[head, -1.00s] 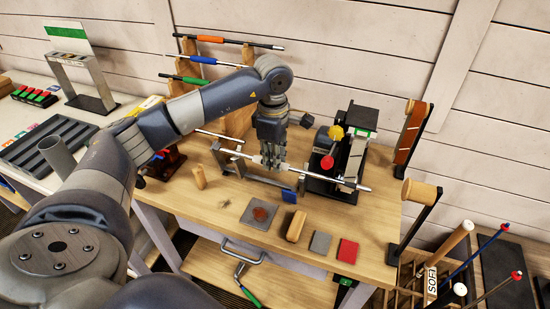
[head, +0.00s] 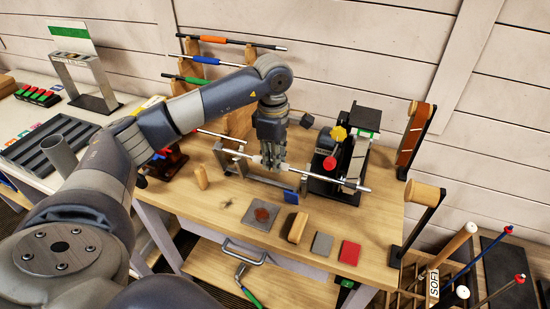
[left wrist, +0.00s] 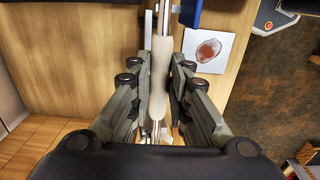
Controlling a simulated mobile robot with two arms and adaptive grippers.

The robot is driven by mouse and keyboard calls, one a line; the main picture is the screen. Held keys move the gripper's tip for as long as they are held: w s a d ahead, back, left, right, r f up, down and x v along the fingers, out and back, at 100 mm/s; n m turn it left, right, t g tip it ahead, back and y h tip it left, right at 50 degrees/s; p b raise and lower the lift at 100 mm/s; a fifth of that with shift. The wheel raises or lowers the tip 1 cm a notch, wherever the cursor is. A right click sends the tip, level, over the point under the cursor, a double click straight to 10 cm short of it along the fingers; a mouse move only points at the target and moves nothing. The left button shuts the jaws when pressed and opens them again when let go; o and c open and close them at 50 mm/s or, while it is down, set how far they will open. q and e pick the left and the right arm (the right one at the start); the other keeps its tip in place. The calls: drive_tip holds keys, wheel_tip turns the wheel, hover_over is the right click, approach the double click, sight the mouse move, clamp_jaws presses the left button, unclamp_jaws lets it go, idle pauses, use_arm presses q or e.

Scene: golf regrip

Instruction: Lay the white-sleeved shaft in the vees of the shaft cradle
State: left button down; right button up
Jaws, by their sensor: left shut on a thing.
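The white-sleeved shaft (head: 329,178) is a long silvery rod that slants across the bench from centre left to right. My left gripper (head: 272,163) points down and is shut on its pale sleeve. In the left wrist view the cream sleeve (left wrist: 160,75) lies lengthwise between the fingers (left wrist: 159,93). The shaft cradle (head: 264,181), a grey metal frame with uprights, stands under and beside the shaft. The fingers partly hide it, and I cannot tell whether the shaft touches the vees. My right gripper is not in view.
A black clamp machine (head: 345,155) with red and yellow knobs stands at the shaft's right part. A blue block (head: 291,196), wooden block (head: 298,227), stained pad (head: 262,214) and red pad (head: 349,252) lie in front. A rack (head: 190,95) holds coloured grips behind.

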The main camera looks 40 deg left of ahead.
use_arm(q)
drive_tip(key=shift+a, duration=0.15)
drive_tip(key=c, duration=1.4)
unclamp_jaws()
drive_tip(key=shift+r, duration=0.15)
drive_tip(key=r, duration=1.1)
drive_tip(key=shift+s+r, duration=0.2)
drive_tip(key=shift+r, duration=0.2)
